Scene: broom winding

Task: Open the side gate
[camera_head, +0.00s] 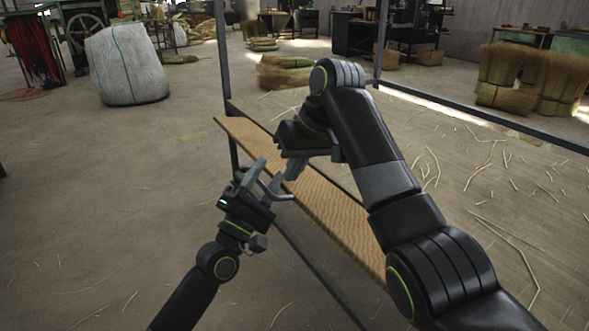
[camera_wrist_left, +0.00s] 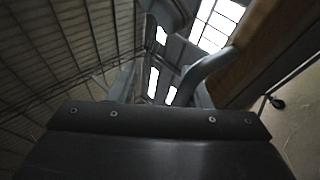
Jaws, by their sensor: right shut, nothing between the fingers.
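The side gate shows as a long tan wooden board (camera_head: 330,209) in a dark metal frame, running diagonally through the middle of the head view. A grey curved handle (camera_head: 278,195) stands out from its near side. It also shows in the left wrist view as a bent bar (camera_wrist_left: 212,68). My left gripper (camera_head: 258,180) is at the handle, fingers apart; the handle lies close to one finger, and I cannot tell whether they touch. My right gripper (camera_head: 291,172) is shut and empty, pointing down beside the board just above the handle; my right arm hides part of the board.
Dark frame posts (camera_head: 223,60) and a rail (camera_head: 480,115) surround the board. A white sack (camera_head: 126,65) stands at the back left. Broom bundles (camera_head: 530,80) stand at the back right. Loose straw lies on the right floor; the left floor is mostly clear.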

